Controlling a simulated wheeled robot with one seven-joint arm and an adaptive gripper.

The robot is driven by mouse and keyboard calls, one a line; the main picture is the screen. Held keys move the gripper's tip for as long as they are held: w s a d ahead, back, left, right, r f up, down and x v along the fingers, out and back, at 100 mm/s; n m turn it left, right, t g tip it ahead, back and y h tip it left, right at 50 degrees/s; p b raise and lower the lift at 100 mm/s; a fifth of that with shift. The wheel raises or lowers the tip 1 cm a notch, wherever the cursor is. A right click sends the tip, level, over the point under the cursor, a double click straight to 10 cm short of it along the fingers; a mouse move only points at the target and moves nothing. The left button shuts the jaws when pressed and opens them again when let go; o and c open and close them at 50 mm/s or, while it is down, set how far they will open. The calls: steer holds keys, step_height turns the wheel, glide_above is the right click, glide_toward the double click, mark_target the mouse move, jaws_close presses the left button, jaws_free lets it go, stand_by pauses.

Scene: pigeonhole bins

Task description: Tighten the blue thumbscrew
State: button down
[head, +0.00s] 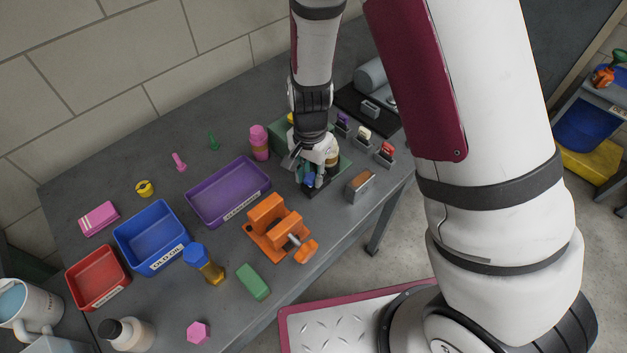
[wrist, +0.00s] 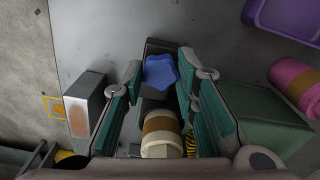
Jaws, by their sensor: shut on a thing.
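The blue thumbscrew (wrist: 160,73) has a lobed, star-like head. In the wrist view it sits between my fingertips, above a dark block. My gripper (wrist: 160,75) is shut on it, with a teal-padded finger on each side. In the head view my gripper (head: 309,178) points down at the front right of the table, and only a little of the blue head (head: 309,181) shows beside the fingers. The thumbscrew's shaft is hidden.
A cream and brown cylinder (wrist: 161,135) stands close behind the thumbscrew, between my fingers in the wrist view. A grey box with a brown face (head: 360,184) is to the right, an orange vise (head: 268,213) to the left. A pink bottle (head: 259,143) and purple tray (head: 225,190) are nearby.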

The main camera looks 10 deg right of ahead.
mark_target(310, 177)
steer(key=shift+s+r+m+p, duration=0.2)
steer(key=shift+m+p, duration=0.15)
steer(key=shift+m, duration=0.65)
steer(key=c, duration=1.5)
jaws_free()
steer(key=shift+w+a+f+m, duration=0.1)
steer(key=shift+w+m, duration=0.05)
steer(key=shift+m, duration=0.25)
steer(key=shift+c, duration=0.2)
steer(key=shift+o, duration=0.7)
steer(key=shift+w+f, duration=0.15)
step_height(310, 177, up, 6)
steer(key=shift+f+p, duration=0.1)
steer(key=shift+p, duration=1.1)
steer(key=shift+r, duration=0.25)
